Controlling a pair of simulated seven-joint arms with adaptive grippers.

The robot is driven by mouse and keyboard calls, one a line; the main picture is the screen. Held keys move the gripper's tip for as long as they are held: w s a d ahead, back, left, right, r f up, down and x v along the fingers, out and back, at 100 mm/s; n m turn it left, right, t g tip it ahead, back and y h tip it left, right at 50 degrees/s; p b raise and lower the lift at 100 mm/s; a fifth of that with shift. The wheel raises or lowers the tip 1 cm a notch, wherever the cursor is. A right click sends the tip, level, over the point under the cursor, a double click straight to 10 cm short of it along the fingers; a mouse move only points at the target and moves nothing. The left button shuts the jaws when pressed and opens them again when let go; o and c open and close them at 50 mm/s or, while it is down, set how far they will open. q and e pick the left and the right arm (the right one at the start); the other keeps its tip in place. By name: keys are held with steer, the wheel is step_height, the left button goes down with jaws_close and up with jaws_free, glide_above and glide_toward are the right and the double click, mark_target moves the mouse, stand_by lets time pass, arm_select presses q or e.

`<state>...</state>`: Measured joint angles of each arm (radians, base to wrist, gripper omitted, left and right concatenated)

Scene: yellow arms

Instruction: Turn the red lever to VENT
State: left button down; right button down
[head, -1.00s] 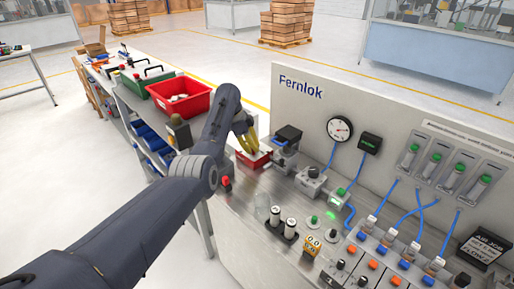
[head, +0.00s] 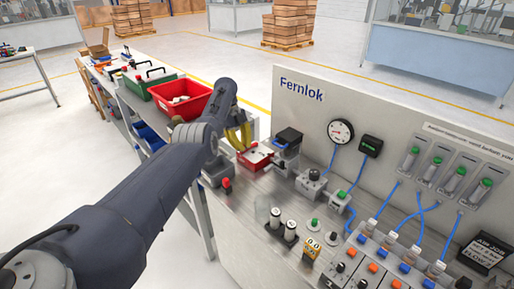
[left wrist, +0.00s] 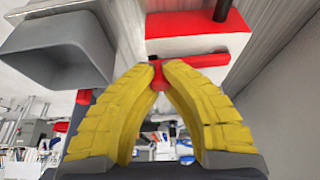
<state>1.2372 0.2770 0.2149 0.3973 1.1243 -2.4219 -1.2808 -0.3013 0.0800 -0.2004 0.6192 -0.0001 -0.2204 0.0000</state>
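The red lever (left wrist: 205,61) shows in the left wrist view as a bar across the front of a red and white box (left wrist: 200,30). In the head view the red box (head: 256,158) stands at the left end of the grey bench. My left gripper (left wrist: 160,68) has its yellow fingertips drawn together with the red end of the lever between them. In the head view the left gripper (head: 240,147) is at the left side of the box, and its fingers hide part of it. I cannot read a VENT mark. My right gripper is not in view.
A grey open bin (left wrist: 60,50) is close to the left of the fingers in the left wrist view. The back panel (head: 300,120) rises behind.

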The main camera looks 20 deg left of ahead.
arm_select(q)
steer(key=shift+w+a+r, duration=0.1)
stand_by(0.5)
steer(key=c, duration=1.5)
jaws_free()
steer(key=shift+c, duration=0.2)
steer(key=shift+r, duration=4.75)
steer(key=shift+r, duration=0.2)
